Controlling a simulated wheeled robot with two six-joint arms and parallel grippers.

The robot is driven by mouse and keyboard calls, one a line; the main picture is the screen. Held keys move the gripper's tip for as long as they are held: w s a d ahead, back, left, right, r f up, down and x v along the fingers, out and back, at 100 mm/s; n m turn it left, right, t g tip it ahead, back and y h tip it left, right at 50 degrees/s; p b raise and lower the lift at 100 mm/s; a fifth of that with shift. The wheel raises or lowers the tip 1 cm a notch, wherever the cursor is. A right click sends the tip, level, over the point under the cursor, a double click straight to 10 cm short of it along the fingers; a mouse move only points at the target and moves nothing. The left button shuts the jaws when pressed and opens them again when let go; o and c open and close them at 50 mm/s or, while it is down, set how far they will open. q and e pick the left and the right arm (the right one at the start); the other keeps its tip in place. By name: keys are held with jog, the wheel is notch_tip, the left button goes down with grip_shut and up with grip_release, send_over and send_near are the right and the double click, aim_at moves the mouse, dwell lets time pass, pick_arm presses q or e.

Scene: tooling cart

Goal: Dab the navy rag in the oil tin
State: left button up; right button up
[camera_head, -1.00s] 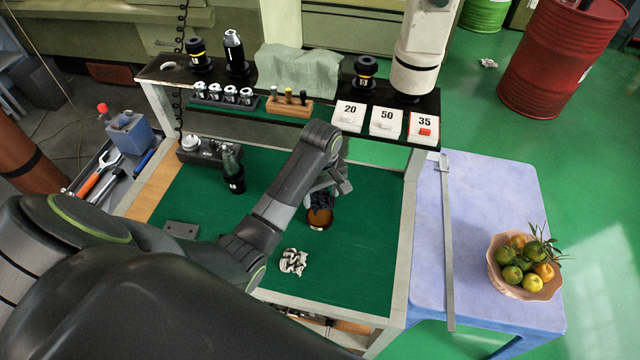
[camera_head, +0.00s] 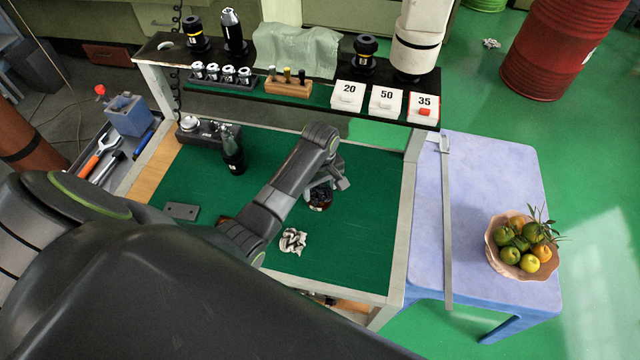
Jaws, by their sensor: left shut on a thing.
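My left gripper (camera_head: 326,184) comes over the cart from the left and points down at the green mat. It is shut on the navy rag (camera_head: 320,194), a dark crumpled bundle below the fingers. The small round oil tin (camera_head: 319,207) stands on the mat directly under the rag. The rag is at the tin's mouth and covers most of the opening; how deep it sits I cannot tell. My arm and fingers partly hide both. My right gripper is not in view.
A black-and-white crumpled cloth (camera_head: 292,240) lies on the mat (camera_head: 360,240) in front of the tin. The raised shelf (camera_head: 325,98) runs behind. The mat's right side is clear.

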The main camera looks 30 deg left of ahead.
aim_at(320, 189)
pick_arm(q)
jog(key=shift+f, duration=0.5)
dwell(0.9)
jog(key=shift+s+f, duration=0.1)
dwell(1.3)
jog(key=shift+r, duration=3.6)
